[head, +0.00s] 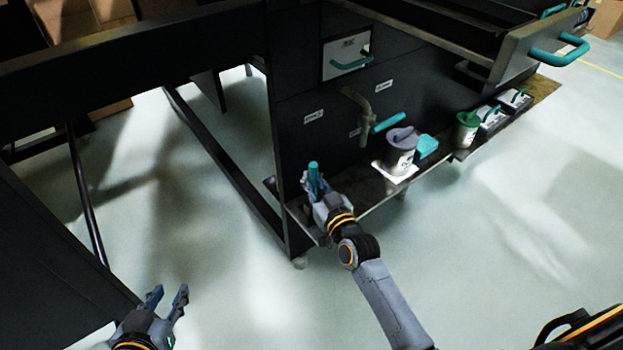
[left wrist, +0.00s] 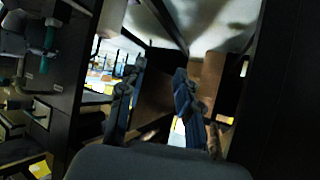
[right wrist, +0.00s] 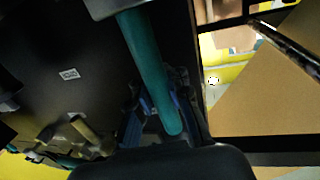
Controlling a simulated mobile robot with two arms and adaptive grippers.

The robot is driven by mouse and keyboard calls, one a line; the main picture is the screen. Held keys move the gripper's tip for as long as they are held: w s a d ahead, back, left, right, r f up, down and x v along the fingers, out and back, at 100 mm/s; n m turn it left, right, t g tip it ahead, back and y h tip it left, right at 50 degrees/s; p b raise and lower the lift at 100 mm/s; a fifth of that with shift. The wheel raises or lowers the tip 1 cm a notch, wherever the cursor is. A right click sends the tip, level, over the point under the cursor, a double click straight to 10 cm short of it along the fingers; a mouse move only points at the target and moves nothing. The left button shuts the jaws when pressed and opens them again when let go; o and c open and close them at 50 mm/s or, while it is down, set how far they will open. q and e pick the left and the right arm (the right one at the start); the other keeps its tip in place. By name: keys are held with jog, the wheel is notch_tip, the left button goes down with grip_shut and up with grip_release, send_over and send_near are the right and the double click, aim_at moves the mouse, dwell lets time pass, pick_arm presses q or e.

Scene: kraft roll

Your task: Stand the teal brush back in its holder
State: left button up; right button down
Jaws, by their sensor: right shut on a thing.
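The teal brush (head: 314,176) stands roughly upright at the near left end of the ledge on the dark cabinet. My right gripper (head: 316,191) is shut on its teal handle, which sticks up above the fingers. In the right wrist view the handle (right wrist: 147,65) runs between the fingers to a grey part at the top edge. I cannot tell whether that part is the brush head or the holder. The brush's lower end is hidden in the head view. My left gripper (head: 168,294) is open and empty, low over the floor, away from the brush.
An open drawer (head: 510,50) projects above. Floor in front is clear.

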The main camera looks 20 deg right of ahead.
pick_arm(q)
jog(key=shift+w+d+r, duration=0.1)
pick_arm(e)
jog(key=shift+f, duration=0.1)
pick_arm(q)
jog(key=shift+w+d+r, duration=0.1)
jog(key=shift+w+r, duration=0.05)
jog(key=shift+r, duration=0.05)
jog(key=shift+w+d+r+t+h, duration=0.2)
jog(key=shift+w+r+t+h, duration=0.1)
jog(key=shift+w+r+t, duration=0.4)
pick_arm(e)
jog(key=shift+f, duration=0.4)
jog(key=c, duration=1.2)
grip_release()
pick_arm(q)
jog(key=shift+r, duration=0.2)
jog(key=shift+s, duration=0.1)
